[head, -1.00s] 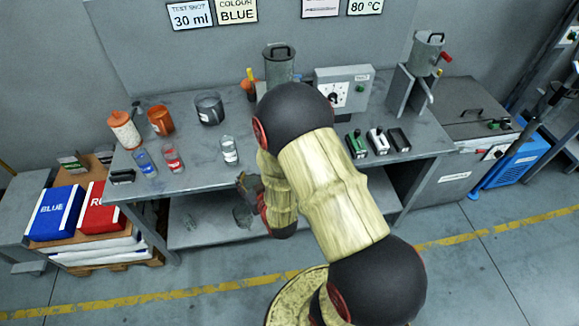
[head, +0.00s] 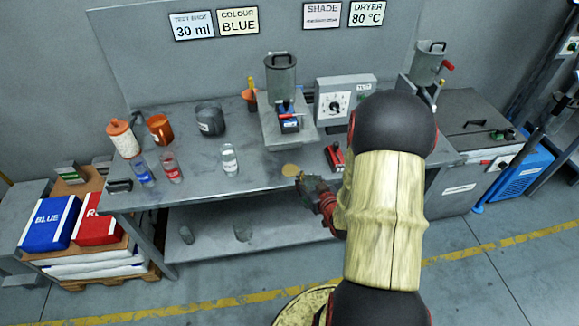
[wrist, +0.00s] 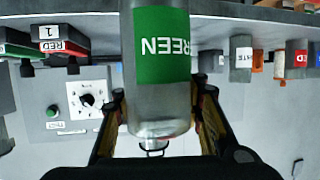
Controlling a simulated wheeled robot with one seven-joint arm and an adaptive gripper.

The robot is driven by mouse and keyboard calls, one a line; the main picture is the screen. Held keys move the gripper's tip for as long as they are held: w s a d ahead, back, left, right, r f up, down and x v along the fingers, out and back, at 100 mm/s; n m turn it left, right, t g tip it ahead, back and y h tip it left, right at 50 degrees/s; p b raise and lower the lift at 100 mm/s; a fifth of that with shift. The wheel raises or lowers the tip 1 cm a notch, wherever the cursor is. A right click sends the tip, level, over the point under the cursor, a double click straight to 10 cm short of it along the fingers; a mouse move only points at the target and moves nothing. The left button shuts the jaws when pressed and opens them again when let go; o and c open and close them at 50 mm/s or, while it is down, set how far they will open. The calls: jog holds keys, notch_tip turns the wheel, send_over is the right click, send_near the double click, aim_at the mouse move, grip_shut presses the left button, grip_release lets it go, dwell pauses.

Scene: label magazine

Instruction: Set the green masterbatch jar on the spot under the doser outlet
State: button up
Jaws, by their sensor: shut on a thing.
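In the wrist view my gripper (wrist: 158,120) is shut around a clear jar with a green label reading GREEN (wrist: 162,45); the label appears upside down in that picture. In the head view my gripper (head: 308,187) is at the bench's front edge, right of the middle; I cannot make out the jar there. The doser (head: 281,75), a grey metal hopper on a stand, is behind and left of my gripper, with a blue part (head: 288,122) below it.
A clear jar with a white label (head: 229,160) stands left of the patch. Red (head: 171,167) and blue (head: 143,170) labelled jars stand further left. A control box with a dial (head: 333,101) is right of the doser. A red block (head: 335,156) lies beside my arm.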

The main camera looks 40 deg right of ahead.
jog(key=w+d+b, duration=0.1)
jog(key=w+d, duration=0.1)
jog(key=w, duration=0.3)
jog(key=w+d+b, duration=0.1)
jog(key=w+d, duration=0.1)
jog(key=w, duration=0.4)
jog(key=w+d+b, duration=0.2)
jog(key=w, duration=0.3)
jog(key=shift+w+f, duration=0.4)
jog(key=shift+s+r, duration=0.1)
jog(key=shift+r, duration=0.05)
jog(key=o, duration=0.8)
jog(key=shift+f, duration=0.25)
jog(key=o, duration=0.7)
